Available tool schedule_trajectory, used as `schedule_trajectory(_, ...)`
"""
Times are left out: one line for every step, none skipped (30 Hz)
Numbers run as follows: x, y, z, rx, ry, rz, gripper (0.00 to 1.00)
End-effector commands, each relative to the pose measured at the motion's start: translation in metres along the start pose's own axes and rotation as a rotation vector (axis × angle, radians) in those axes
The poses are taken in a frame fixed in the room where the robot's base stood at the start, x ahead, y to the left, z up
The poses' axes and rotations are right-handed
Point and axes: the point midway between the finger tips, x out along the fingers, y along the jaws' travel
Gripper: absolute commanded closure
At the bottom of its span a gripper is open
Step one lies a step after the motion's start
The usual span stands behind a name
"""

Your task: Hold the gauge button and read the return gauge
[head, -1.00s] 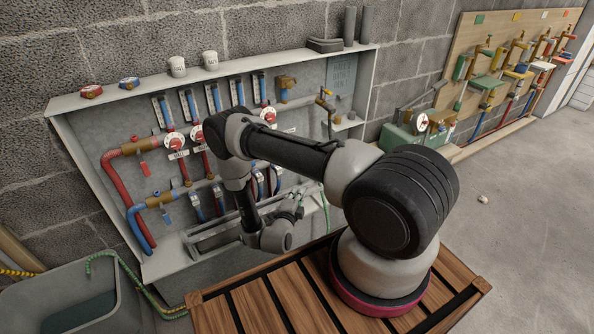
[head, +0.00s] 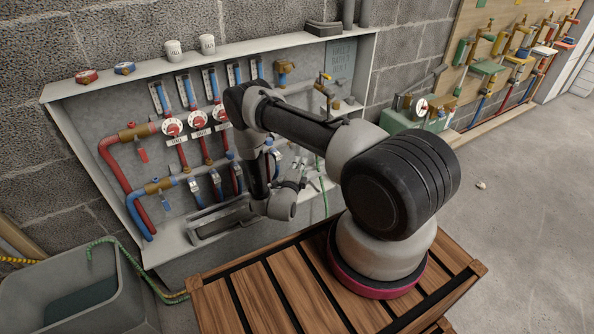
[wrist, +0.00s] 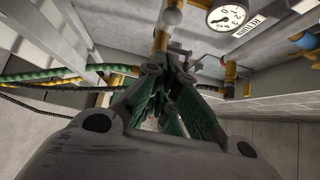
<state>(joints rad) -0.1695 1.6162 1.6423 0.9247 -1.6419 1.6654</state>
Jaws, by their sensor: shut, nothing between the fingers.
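In the wrist view a round white gauge (wrist: 227,16) with a dark needle is at the top, partly cut by the frame edge. A label plate (wrist: 251,25), seemingly reading RETURN, is beside it; the exact needle reading is too small to tell. A grey round knob (wrist: 170,18) sits on a brass pipe left of the gauge; I cannot tell whether it is the gauge button. My gripper (wrist: 168,85) is shut and empty, its green-padded fingers pointing toward the brass pipe below the gauge. In the head view my arm hides the return gauge.
The cabinet (head: 60,110) holds red valve dials (head: 172,127), red and blue pipes and blue levers. Two white cups (head: 207,44) stand on its top. A grey tub (head: 75,290) is at lower left. A green box with another gauge (head: 421,105) is at right.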

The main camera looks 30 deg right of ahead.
Motion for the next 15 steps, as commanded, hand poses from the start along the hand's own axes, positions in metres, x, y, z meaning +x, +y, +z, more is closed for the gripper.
schedule_trajectory(0.012,-0.001,-0.001,0.001,0.003,-0.002,1.0)
schedule_trajectory(0.018,0.0,-0.001,0.002,0.004,-0.001,1.0)
schedule_trajectory(0.026,0.0,-0.001,0.002,0.003,-0.001,1.0)
schedule_trajectory(0.032,0.0,-0.001,0.001,0.003,-0.001,1.0)
schedule_trajectory(0.035,0.0,0.003,0.001,0.001,-0.002,1.0)
schedule_trajectory(0.039,0.0,0.009,0.002,-0.001,-0.002,1.0)
schedule_trajectory(0.042,0.0,0.012,0.001,-0.001,-0.001,1.0)
schedule_trajectory(0.045,0.0,0.015,0.001,-0.001,-0.001,1.0)
schedule_trajectory(0.048,0.0,0.018,0.001,0.0,-0.001,1.0)
schedule_trajectory(0.05,0.0,0.021,0.0,0.0,-0.001,1.0)
schedule_trajectory(0.052,0.0,0.022,-0.001,0.0,0.0,1.0)
schedule_trajectory(0.054,0.0,0.025,0.0,0.0,0.0,1.0)
schedule_trajectory(0.055,0.0,0.026,0.0,-0.001,0.0,1.0)
schedule_trajectory(0.056,0.0,0.027,0.0,-0.001,0.0,1.0)
schedule_trajectory(0.057,0.0,0.028,-0.001,-0.001,0.0,1.0)
